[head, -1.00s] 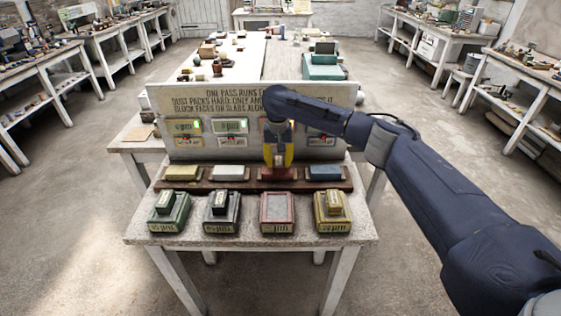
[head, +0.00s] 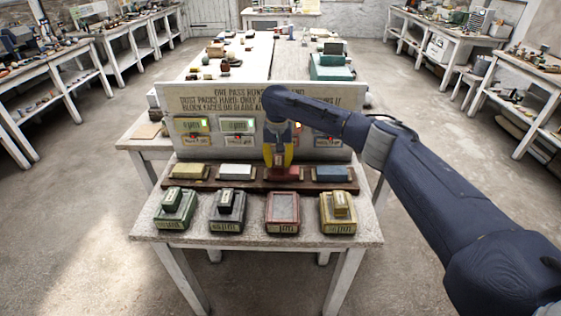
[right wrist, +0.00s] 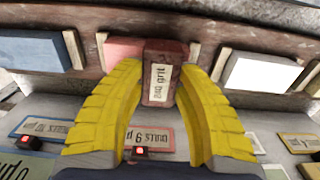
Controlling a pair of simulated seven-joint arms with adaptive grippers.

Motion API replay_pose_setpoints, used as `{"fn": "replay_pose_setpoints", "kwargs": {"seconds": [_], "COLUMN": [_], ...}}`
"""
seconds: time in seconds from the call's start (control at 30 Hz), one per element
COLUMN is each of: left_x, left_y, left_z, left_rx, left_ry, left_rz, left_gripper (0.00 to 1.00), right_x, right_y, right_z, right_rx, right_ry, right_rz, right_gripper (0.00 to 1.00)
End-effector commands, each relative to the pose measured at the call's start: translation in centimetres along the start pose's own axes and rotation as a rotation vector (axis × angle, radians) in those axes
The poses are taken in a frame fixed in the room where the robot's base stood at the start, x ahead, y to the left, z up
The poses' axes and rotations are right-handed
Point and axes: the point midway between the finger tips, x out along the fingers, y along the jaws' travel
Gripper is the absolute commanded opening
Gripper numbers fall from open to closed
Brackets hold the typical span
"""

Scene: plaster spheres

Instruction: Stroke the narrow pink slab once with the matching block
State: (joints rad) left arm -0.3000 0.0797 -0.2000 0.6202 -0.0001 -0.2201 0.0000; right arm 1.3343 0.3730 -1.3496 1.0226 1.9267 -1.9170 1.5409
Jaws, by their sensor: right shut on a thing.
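My right gripper (head: 279,160) has yellow fingers and is shut on a dark red block (right wrist: 158,88) with a pale grit label. It holds the block over the rack's pink slab (right wrist: 124,49). In the right wrist view the block covers the slab's right part, and pink shows to its left, beside a wooden end strip. I cannot tell whether the block's face touches the slab. My left gripper is not in view.
A yellow slab (head: 191,170), a white slab (head: 237,170) and a blue slab (head: 332,173) share the rack. In front stand a green block (head: 174,199), a dark block (head: 229,201) and a yellow block (head: 341,203) on bases. A lettered board (head: 225,100) rises behind.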

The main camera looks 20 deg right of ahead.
Motion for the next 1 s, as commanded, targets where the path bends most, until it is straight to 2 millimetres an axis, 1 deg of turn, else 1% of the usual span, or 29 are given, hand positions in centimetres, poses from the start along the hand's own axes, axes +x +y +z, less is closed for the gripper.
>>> {"fn": "replay_pose_setpoints", "kwargs": {"seconds": [1.0], "left_x": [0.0], "left_y": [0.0], "left_z": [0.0], "left_rx": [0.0], "left_ry": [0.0], "left_rz": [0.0], "left_gripper": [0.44], "right_x": [0.1], "right_y": [-2.2], "right_z": [0.1], "right_rx": [-0.001], "right_ry": [-0.001], "right_rz": [0.0], "right_gripper": [0.06]}}
